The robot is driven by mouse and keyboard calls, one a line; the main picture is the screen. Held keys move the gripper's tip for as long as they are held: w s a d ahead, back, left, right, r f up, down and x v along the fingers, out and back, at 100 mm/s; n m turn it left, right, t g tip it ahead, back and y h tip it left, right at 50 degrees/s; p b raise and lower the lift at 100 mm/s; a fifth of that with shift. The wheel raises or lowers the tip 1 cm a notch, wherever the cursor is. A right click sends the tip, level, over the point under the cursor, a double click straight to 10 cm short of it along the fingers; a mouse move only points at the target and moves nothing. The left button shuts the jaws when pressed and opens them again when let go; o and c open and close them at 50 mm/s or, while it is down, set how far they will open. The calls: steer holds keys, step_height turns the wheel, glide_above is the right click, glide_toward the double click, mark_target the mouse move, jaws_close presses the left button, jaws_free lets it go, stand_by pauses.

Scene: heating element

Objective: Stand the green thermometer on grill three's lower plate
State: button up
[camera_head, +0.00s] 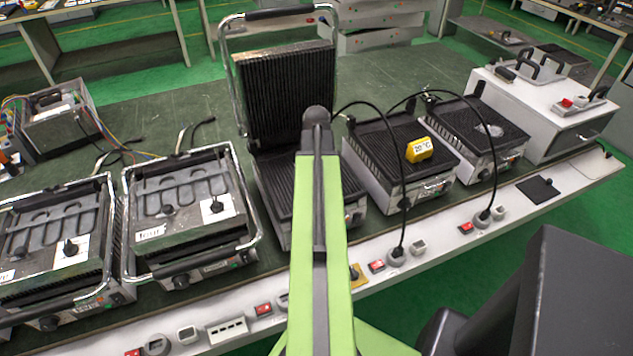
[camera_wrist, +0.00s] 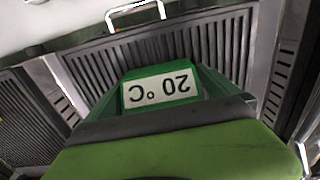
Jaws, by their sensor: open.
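The green thermometer (camera_wrist: 188,86), with a white "20 °C" label upside down in the wrist view, is over a dark ribbed plate (camera_wrist: 100,70). I cannot tell whether it touches the plate. My gripper (camera_wrist: 158,122) is open close to the thermometer, at the bottom of the wrist view; its fingertips are not clear. In the head view, the grill with its ribbed lid (camera_head: 288,95) raised has its lower plate (camera_head: 272,185) partly behind my green arm. The thermometer and gripper are hidden there.
A yellow "20 °C" thermometer (camera_head: 419,149) stands on the open grill plate (camera_head: 380,150) to the right. Another open plate (camera_head: 470,125) and a white appliance (camera_head: 545,110) are farther right. Two grills with closed lids (camera_head: 185,195) stand left. Black cables (camera_head: 404,215) cross the bench front.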

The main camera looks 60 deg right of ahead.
step_height(320, 180, up, 12)
steer(key=p, duration=1.2)
steer(key=shift+r, duration=0.25)
steer(key=shift+f, duration=0.1)
steer(key=w+a+n, duration=0.1)
steer(key=w+a, duration=0.5)
steer(key=a, duration=0.2)
steer(key=w+a+n, duration=0.1)
steer(key=w+a, duration=0.5)
steer(key=a, duration=0.2)
steer(key=w+a+n, duration=0.2)
steer(key=w+a, duration=0.4)
steer(key=a, duration=0.3)
steer(key=shift+w, duration=0.25)
steer(key=shift+n, duration=0.9)
steer(key=w+a, duration=0.1)
steer(key=a, duration=0.3)
steer(key=w+a, duration=0.1)
steer(key=a, duration=0.4)
steer(key=w+a, duration=0.1)
steer(key=a, duration=0.4)
steer(key=a+n, duration=0.1)
steer(key=a, duration=1)
steer(key=shift+a, duration=0.15)
steer(key=shift+w, duration=0.1)
steer(key=shift+c, duration=0.4)
